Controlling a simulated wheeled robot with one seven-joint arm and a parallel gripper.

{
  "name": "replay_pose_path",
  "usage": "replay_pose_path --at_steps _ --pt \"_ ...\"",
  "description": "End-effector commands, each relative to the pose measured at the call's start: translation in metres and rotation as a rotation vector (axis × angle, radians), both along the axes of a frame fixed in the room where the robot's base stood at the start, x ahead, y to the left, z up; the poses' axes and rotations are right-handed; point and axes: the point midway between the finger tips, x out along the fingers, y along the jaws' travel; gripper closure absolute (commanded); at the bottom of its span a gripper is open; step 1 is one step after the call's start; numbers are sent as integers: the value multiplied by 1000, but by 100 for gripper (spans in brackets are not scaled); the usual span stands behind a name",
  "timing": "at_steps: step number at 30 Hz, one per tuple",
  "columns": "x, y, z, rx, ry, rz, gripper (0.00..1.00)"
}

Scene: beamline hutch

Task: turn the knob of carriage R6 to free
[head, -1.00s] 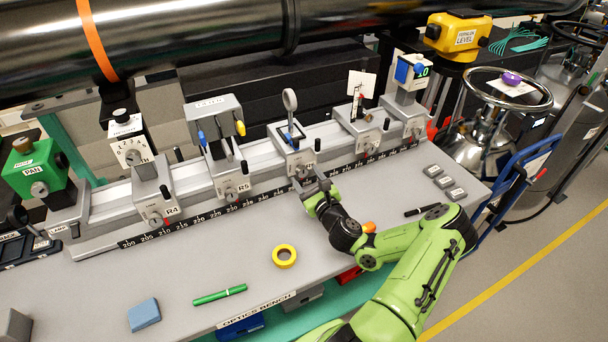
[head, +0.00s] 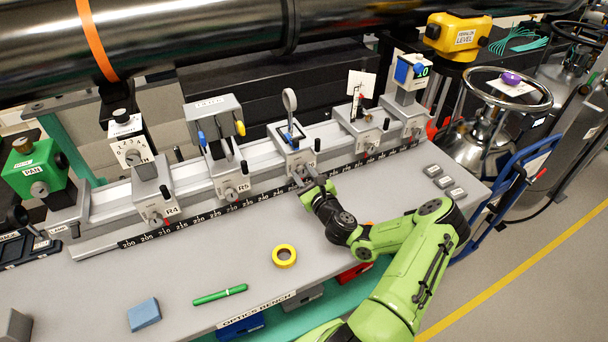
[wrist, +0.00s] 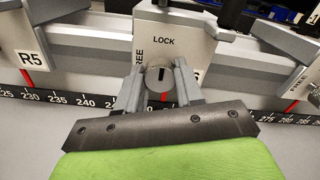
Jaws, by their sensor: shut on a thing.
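Carriage R6 (head: 291,152) stands on the rail in the middle of the bench and carries a ring-shaped holder on a post. Its grey round knob (wrist: 158,79) shows in the wrist view, with its dark mark upright, toward the word LOCK. The word FREE is to the left, partly hidden. My gripper (wrist: 159,86) has one finger on each side of the knob and is shut on it. In the head view my gripper (head: 306,180) is at the front of the carriage and partly hides the knob. The R6 label is mostly hidden by a finger.
Carriage R5 (head: 228,172) is to the left, and carriage R4 (head: 152,200) beyond it. Two more carriages (head: 359,128) stand to the right. A ruled scale runs along the rail front. Yellow tape (head: 284,255) and a green pen (head: 220,294) lie on the bench.

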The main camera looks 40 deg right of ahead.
Motion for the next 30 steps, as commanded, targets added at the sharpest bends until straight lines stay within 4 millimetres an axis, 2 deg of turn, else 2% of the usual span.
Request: replay_pose_path --at_steps 11,30 --pt "0 0 -2 -185 56 1 94" --pt "0 1 -5 -766 224 0 94"
